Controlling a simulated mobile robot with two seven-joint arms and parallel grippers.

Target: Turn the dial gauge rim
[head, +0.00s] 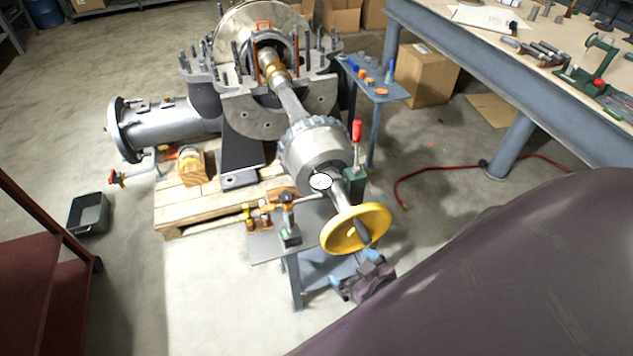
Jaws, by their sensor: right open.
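The dial gauge (321,181) shows as a small white round face with a dark rim, in front of the grey rotor drum (312,148). Its markings are too small to read. My right gripper (355,271) is open and empty, low in the view, below and to the right of the gauge and apart from it. It is just below the yellow handwheel (355,229), beside the small grey stand. My left gripper is not in view.
A magnetic-looking base with an orange clamp (288,205) stands left of the handwheel. A red-handled lever (356,131) rises right of the gauge. The split casing (265,110) sits behind. A workbench (480,45) is at upper right, and a red hose (430,171) lies on the floor.

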